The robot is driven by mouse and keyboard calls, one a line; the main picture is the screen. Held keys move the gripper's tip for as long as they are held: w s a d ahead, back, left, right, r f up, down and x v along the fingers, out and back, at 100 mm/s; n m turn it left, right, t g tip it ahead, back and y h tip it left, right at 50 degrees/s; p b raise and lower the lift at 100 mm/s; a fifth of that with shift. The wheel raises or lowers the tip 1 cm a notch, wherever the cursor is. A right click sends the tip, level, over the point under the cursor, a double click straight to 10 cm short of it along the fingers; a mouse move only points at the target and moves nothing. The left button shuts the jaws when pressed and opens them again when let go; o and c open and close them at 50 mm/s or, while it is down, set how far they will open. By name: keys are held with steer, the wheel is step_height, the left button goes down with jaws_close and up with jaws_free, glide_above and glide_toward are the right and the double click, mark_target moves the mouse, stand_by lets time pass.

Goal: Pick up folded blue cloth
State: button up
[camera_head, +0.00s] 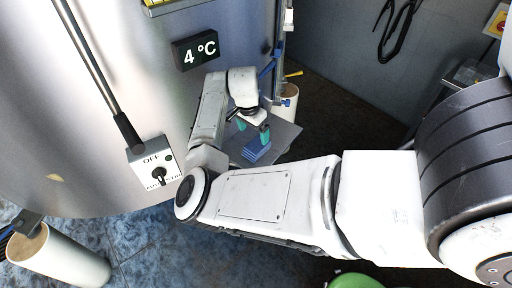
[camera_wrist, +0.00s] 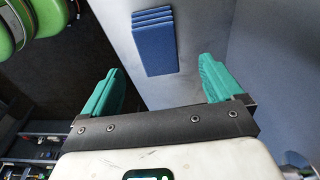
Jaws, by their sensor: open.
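The folded blue cloth (camera_head: 256,152) lies on a grey shelf-like surface (camera_head: 284,133) beside the tank, just below my gripper in the head view. In the wrist view the cloth (camera_wrist: 154,42) shows as a stack of blue layers, ahead of and between the lines of the two fingers. My gripper (camera_head: 252,130) has green fingers, which are apart with nothing between them. In the wrist view the gripper (camera_wrist: 160,88) is open, and the cloth lies beyond the fingertips, not touching them.
A pale cylindrical leg (camera_head: 60,258) is at lower left. Green rounded objects (camera_wrist: 32,28) sit at upper left in the wrist view. The surface around the cloth is clear.

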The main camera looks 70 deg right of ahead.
mark_target(256, 145)
steer(key=f, duration=0.5)
steer(key=d+f+p, duration=0.1)
steer(key=f, duration=0.2)
steer(key=shift+s+f, duration=0.1)
steer(key=shift+s, duration=0.3)
steer(key=shift+c, duration=0.2)
steer(key=c, duration=1.1)
